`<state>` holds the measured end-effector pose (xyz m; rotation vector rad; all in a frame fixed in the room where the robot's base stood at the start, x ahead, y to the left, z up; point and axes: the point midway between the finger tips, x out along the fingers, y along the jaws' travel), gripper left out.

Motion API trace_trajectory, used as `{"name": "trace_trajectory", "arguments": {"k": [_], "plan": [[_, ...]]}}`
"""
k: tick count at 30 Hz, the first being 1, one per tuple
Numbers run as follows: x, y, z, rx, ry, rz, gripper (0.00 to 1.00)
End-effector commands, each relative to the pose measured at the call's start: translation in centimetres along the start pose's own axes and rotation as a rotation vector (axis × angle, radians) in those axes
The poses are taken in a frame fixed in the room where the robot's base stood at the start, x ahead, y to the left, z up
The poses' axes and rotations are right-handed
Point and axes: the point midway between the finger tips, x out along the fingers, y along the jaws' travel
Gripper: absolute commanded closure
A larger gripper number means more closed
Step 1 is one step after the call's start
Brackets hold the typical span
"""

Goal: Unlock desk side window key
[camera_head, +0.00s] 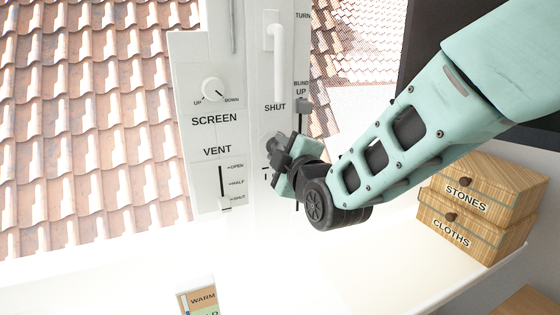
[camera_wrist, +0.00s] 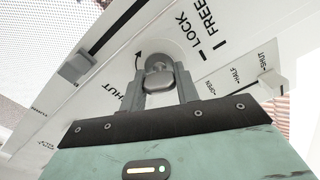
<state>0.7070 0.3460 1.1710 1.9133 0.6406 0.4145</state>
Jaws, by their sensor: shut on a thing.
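The window key is a grey rounded knob (camera_wrist: 158,74) in a round lock on the white window panel, beside the printed words LOCK and FREE and a curved arrow. My gripper (camera_wrist: 160,88) is shut on it, one finger on each side. In the head view my gripper (camera_head: 279,152) reaches the panel's lower right part and hides most of the key and its labels. I cannot tell which mark the key points to. The white window handle (camera_head: 279,75) hangs straight down above it, over the word SHUT.
Left of my gripper are a round SCREEN knob (camera_head: 214,90) and a VENT slider (camera_head: 225,203) at its lower end. A blind slider (camera_head: 304,106) is close above right. Wooden boxes (camera_head: 482,195) stand right; a WARM card (camera_head: 198,298) stands in front. The pale sill between is clear.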

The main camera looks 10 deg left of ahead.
Motion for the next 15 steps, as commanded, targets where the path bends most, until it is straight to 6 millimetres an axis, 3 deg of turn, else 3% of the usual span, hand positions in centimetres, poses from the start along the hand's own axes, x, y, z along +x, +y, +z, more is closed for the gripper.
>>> {"name": "trace_trajectory", "arguments": {"k": [15], "plan": [[0.0,-0.21,-0.04,-0.36,0.002,-0.001,0.92]]}}
